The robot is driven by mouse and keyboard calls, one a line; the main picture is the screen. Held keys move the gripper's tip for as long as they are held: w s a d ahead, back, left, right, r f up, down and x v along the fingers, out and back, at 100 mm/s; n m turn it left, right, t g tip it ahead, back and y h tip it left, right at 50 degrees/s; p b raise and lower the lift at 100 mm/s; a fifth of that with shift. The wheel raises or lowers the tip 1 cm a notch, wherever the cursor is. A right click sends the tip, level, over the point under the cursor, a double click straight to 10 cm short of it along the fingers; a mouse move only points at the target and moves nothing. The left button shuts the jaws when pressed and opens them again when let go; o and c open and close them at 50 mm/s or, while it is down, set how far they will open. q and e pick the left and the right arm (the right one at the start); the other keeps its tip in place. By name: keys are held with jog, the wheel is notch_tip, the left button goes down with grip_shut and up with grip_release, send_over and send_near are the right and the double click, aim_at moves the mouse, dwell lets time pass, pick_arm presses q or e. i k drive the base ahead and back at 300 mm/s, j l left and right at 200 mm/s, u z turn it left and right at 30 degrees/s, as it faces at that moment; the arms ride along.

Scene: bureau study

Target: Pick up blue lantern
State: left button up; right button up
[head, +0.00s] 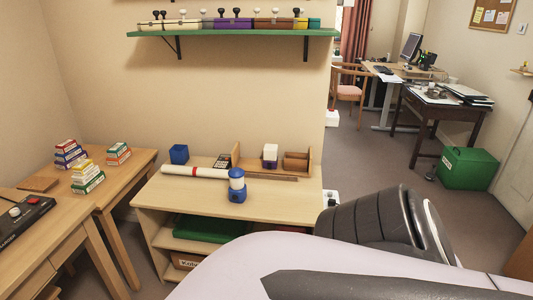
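The blue lantern (237,186) stands upright on the light wooden shelf unit (275,208), near its front edge. It has a blue top, a pale clear middle and a blue base. A rolled white paper tube with a red band (195,172) lies just behind and left of it. Neither of my grippers shows in the head view. A dark and pale part of my own body fills the lower right, apart from the lantern.
A blue cup (179,154), a white-topped item (270,154) and a wooden organizer (296,162) stand behind the lantern. A green wall shelf (230,33) hangs above. Desks with box stacks (88,179) are at left. A green crate (467,168) stands on the floor at right.

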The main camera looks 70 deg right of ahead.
aim_at(238, 188)
jog(key=z, duration=2)
jog(key=i+l+z, duration=0.15)
jog(key=i, duration=0.45)
jog(key=i+l+z, duration=0.15)
jog(key=i, duration=0.4)
jog(key=i+l+z, duration=0.15)
jog(key=i, duration=0.45)
